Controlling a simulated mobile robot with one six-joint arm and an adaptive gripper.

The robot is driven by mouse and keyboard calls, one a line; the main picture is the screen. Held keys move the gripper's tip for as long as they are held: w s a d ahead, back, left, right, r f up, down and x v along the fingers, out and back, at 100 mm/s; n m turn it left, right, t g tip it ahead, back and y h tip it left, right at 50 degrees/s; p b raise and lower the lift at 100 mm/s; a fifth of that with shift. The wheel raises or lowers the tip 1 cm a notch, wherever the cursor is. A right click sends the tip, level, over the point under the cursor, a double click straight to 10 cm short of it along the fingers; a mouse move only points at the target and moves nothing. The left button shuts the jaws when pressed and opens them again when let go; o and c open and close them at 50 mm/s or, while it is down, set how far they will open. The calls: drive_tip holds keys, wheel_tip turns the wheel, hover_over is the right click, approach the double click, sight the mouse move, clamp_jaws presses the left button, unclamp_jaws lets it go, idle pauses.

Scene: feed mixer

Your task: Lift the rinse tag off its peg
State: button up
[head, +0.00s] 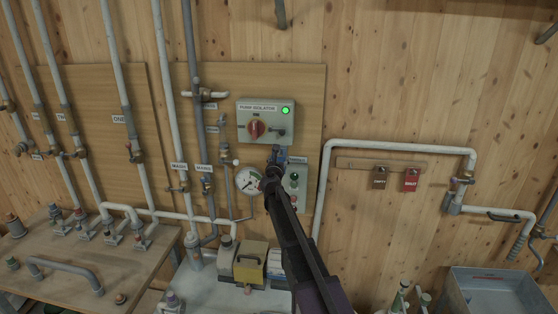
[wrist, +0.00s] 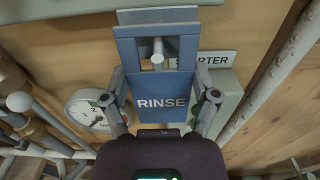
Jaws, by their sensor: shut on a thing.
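The rinse tag (wrist: 163,101) is a blue plate lettered RINSE, with a rectangular opening near its top. A pale round-ended peg (wrist: 158,52) shows within that opening; I cannot tell how far it reaches through. My gripper (wrist: 162,108) is shut on the tag, with one finger at each side edge. In the head view my gripper (head: 274,158) is just below the pump isolator box, and the tag (head: 275,149) shows only as a small blue patch, partly hidden by the gripper.
The pump isolator box (head: 265,120) has a red knob and a lit green lamp. The starter box (head: 297,186) is close behind on the right, and a round gauge (head: 247,180) is close on the left. Two tags, one dark (head: 379,178) and one red (head: 410,180), hang farther right.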

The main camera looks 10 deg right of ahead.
drive_tip(key=shift+r, duration=0.3)
drive_tip(key=shift+s, duration=0.15)
idle(0.4)
drive_tip(key=shift+v, duration=2.35)
drive_tip(key=shift+s+a, duration=0.1)
drive_tip(key=v, duration=0.4)
